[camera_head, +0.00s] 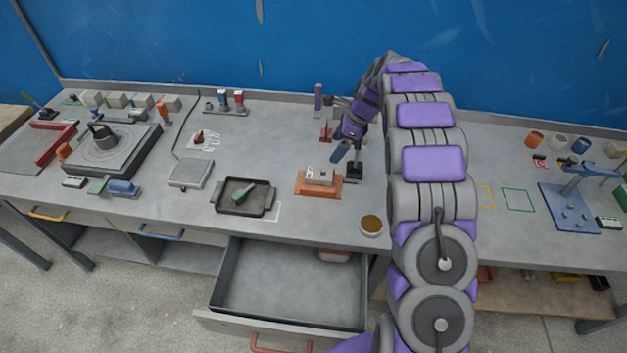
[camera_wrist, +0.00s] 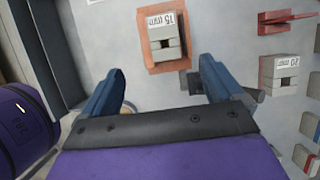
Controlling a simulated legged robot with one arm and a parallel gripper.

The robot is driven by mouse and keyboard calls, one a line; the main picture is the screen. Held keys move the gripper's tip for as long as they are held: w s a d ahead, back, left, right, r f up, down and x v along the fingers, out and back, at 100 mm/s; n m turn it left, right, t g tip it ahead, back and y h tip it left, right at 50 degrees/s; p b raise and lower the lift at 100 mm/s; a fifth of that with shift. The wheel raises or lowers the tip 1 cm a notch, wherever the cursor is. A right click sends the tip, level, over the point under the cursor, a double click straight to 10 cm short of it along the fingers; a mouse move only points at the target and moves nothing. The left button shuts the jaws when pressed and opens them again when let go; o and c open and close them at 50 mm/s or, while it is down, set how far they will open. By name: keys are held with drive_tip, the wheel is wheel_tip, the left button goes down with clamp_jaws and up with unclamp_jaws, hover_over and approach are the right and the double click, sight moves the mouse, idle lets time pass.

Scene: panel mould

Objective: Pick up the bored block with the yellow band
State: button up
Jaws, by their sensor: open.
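My gripper (camera_head: 341,152) hangs over the bench near its middle. In the wrist view its two blue fingers (camera_wrist: 161,66) are spread apart with nothing between them. A pale grey block (camera_wrist: 166,43) marked "15 mm" sits on an orange base just beyond the fingertips. In the head view this orange base (camera_head: 318,190) stands left of and below my gripper. Another pale block (camera_wrist: 282,77) with a printed label lies to the right in the wrist view. I cannot make out a yellow band on any block. Several small grey blocks (camera_head: 116,100) with coloured parts stand at the back left.
A black tray (camera_head: 230,208) with a green item lies left of the orange base. A brown-filled bowl (camera_head: 371,226) is near the front edge. Below it a drawer (camera_head: 290,285) is open. A red piece (camera_head: 326,132) and purple post (camera_head: 318,97) stand behind.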

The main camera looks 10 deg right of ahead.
wheel_tip(320, 180, down, 7)
drive_tip(key=d+b, duration=0.1)
hover_over(317, 173)
drive_tip(key=s+d, duration=0.1)
drive_tip(key=d, duration=0.1)
drive_tip(key=shift+s+f+b, duration=0.2)
drive_tip(key=shift+f+b, duration=0.15)
drive_tip(key=shift+f, duration=0.7)
drive_tip(key=shift+w+f, duration=0.1)
drive_tip(key=shift+f, duration=0.1)
drive_tip(key=f, duration=0.1)
drive_tip(key=f+b, duration=0.1)
drive_tip(key=w+d+f, duration=0.1)
drive_tip(key=shift+f, duration=0.4)
drive_tip(key=shift+a+f, duration=0.15)
drive_tip(key=shift+a, duration=1.2)
drive_tip(key=shift+c, duration=0.6)
drive_tip(key=shift+a, duration=0.1)
drive_tip(key=shift+c, duration=0.9)
drive_tip(key=shift+d, duration=0.9)
drive_tip(key=c, duration=0.4)
drive_tip(key=shift+d, duration=0.2)
drive_tip(key=c, duration=0.3)
drive_tip(key=shift+a, duration=0.45)
drive_tip(key=c, duration=0.3)
drive_tip(key=shift+a, duration=0.4)
